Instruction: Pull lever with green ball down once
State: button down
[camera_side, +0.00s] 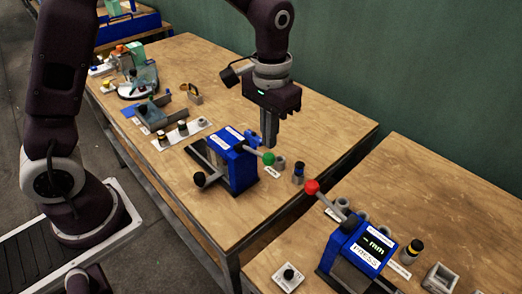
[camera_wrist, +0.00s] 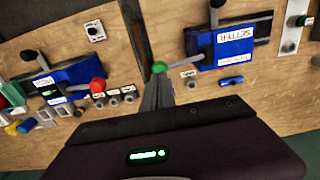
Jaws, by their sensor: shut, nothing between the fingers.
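The lever with the green ball (camera_side: 268,158) sticks out from the blue press labelled SETTER (camera_wrist: 232,45), which also shows in the side view (camera_side: 236,172). Its lever is near level, and the ball also shows in the wrist view (camera_wrist: 159,67). My gripper (camera_side: 268,144) points down with its fingers shut and empty, just above the green ball in the side view. In the wrist view its fingertips (camera_wrist: 157,84) appear right by the ball. I cannot tell whether they touch it.
A second blue press (camera_side: 358,248) with a red ball lever (camera_side: 312,187) stands on the nearer table. Small cylinders (camera_side: 298,172) stand near the green ball. A white strip with knobs (camera_side: 182,134) lies left of the setter press. The table's right end is clear.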

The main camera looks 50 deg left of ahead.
aim_at(268, 154)
jog(key=shift+r, duration=2.35)
jog(key=s+a+r+t, duration=0.2)
jog(key=s+a+r, duration=0.1)
jog(key=s+r, duration=0.45)
jog(key=s+a+t, duration=0.2)
jog(key=s+t, duration=0.1)
jog(key=s, duration=1.1)
jog(key=shift+a+t, duration=0.2)
jog(key=shift+t, duration=0.1)
